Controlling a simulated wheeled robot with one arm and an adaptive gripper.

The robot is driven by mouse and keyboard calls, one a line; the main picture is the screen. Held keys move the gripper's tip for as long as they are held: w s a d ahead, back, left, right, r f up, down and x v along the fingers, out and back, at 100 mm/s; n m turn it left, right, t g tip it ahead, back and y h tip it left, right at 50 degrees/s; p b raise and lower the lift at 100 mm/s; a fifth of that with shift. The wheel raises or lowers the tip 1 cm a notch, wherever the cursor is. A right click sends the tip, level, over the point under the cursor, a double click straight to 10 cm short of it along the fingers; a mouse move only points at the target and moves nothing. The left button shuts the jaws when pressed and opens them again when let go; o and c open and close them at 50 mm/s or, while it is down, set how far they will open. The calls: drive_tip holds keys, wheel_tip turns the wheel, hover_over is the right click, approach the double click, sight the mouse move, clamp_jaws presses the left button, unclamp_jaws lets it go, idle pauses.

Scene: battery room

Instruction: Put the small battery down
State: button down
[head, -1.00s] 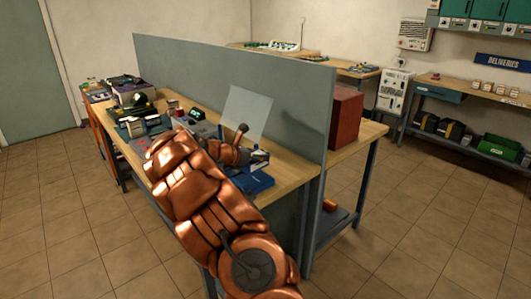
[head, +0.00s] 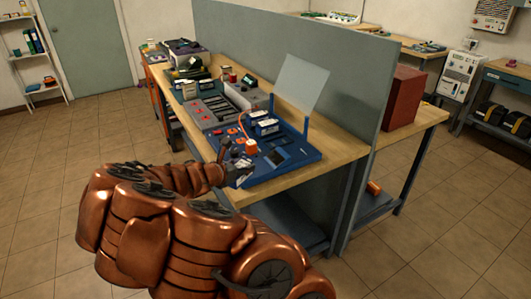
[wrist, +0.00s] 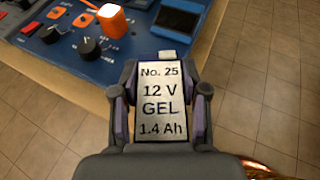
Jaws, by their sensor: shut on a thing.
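The small battery (wrist: 160,102) is between the fingers of my gripper (wrist: 160,95) in the wrist view. Its white label reads "No. 25, 12 V GEL, 1.4 Ah". My gripper (head: 240,172) is shut on it, and in the head view the battery shows only as a small pale patch. The gripper is at the front edge of the workbench (head: 285,184), beside a blue test panel (head: 306,154). In the wrist view the battery appears over or just past the bench's edge, with floor tiles showing to either side.
The blue panel (wrist: 105,45) carries knobs, an orange-and-white part (wrist: 112,19) and a dark screen (wrist: 188,22). A grey tray (head: 205,113) and more batteries stand farther along the bench. A grey partition (head: 290,60) runs behind. Bare wood shows along the bench's front edge.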

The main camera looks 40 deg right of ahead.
drive_tip(key=w+a+f+n+t+y, duration=0.1)
drive_tip(key=w+a+f+n+t, duration=0.1)
drive_tip(key=a, duration=0.8)
drive_tip(key=w+a+f+n+t, duration=0.1)
drive_tip(key=w+a+f, duration=0.2)
drive_tip(key=a, duration=0.7)
drive_tip(key=w+a+f+n+t+y, duration=0.1)
drive_tip(key=w+a+f+n+t, duration=0.1)
drive_tip(key=a, duration=0.7)
drive_tip(key=shift+w+a+f+n+t+y, duration=0.25)
drive_tip(key=shift+w+a+n+t+y, duration=0.05)
drive_tip(key=shift+w+a, duration=0.1)
